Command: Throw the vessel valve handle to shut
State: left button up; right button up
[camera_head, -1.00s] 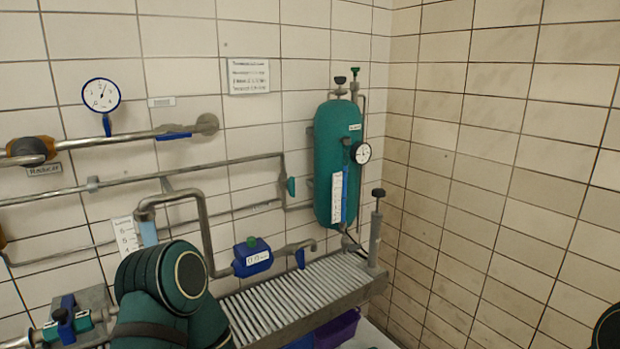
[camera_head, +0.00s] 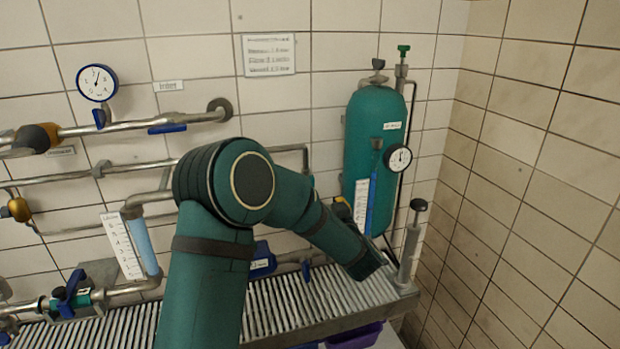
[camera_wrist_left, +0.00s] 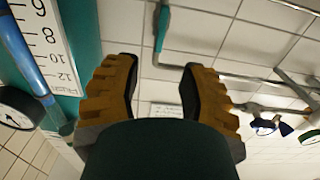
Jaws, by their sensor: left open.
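The green vessel (camera_head: 372,150) stands at the wall near the corner, with a gauge (camera_head: 398,157) and a level scale (camera_head: 361,205). A teal lever (camera_wrist_left: 162,28), which looks like the vessel valve handle, hangs off a pipe in the left wrist view, a little beyond the fingers. In the head view only a bit of one finger shows beside the vessel. My right gripper is out of view.
A slatted metal bench (camera_head: 285,303) runs below the pipes. A hand pump (camera_head: 411,245) with a black knob stands at its right end. A pipe with a blue-handled valve (camera_head: 70,292) lies at the lower left. The tiled wall on the right is bare.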

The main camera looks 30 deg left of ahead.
pick_arm(q)
jog(key=x, duration=1.3)
jog(key=shift+w+a, duration=0.15)
jog(key=shift+a, duration=0.15)
jog(key=shift+c, duration=0.4)
jog(key=shift+r, duration=0.1)
grip_shut()
